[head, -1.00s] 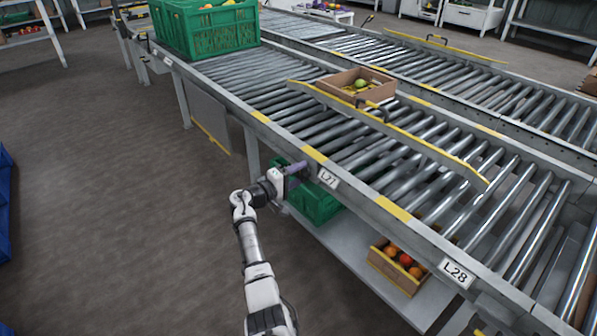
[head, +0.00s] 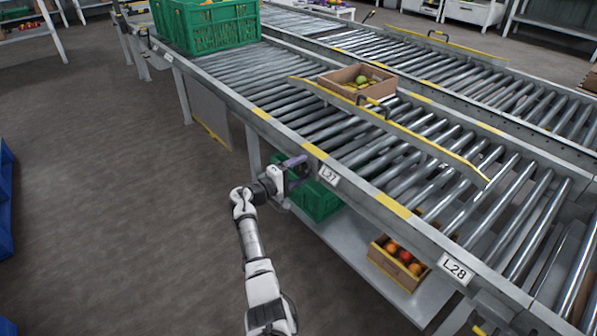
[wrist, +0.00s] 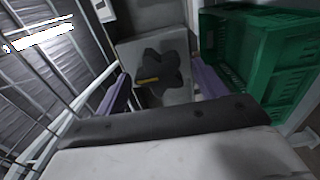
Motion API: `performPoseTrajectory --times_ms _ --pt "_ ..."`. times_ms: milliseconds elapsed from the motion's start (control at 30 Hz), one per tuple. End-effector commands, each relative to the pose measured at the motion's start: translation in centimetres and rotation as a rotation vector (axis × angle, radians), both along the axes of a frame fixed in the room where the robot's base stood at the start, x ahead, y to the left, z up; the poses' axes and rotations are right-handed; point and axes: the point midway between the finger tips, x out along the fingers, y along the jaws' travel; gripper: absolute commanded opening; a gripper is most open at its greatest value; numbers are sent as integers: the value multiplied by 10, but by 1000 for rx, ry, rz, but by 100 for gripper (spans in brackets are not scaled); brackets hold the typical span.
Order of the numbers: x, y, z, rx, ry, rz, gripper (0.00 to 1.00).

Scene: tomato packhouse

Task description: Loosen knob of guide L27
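The knob (wrist: 158,68) is black with rounded lobes and a yellow mark, set on a grey plate in the wrist view. My gripper (wrist: 159,78) is open, with one purple finger on each side of the knob and a visible gap to each. In the head view my gripper (head: 295,165) is at the near side of the conveyor, just left of the L27 label (head: 328,175); the knob is hidden there. A yellow-edged guide rail (head: 430,146) lies slantwise across the rollers above.
A green crate (head: 318,201) sits under the conveyor beside my gripper and shows in the wrist view (wrist: 245,50). A box of tomatoes (head: 385,263) is on the lower shelf. A cardboard box (head: 345,92) is on the rollers.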

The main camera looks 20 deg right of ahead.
Motion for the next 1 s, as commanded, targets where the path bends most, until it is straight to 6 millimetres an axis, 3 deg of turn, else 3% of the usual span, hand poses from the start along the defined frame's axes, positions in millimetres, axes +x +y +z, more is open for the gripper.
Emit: performPoseTrajectory --times_ms 233,367,800,1000 --pt "-1 1 1 0 -1 -1 71" --pt "-4 13 1 1 -2 1 71" --pt "-37 102 1 0 -1 3 71" --pt "-45 125 1 0 -1 1 71"
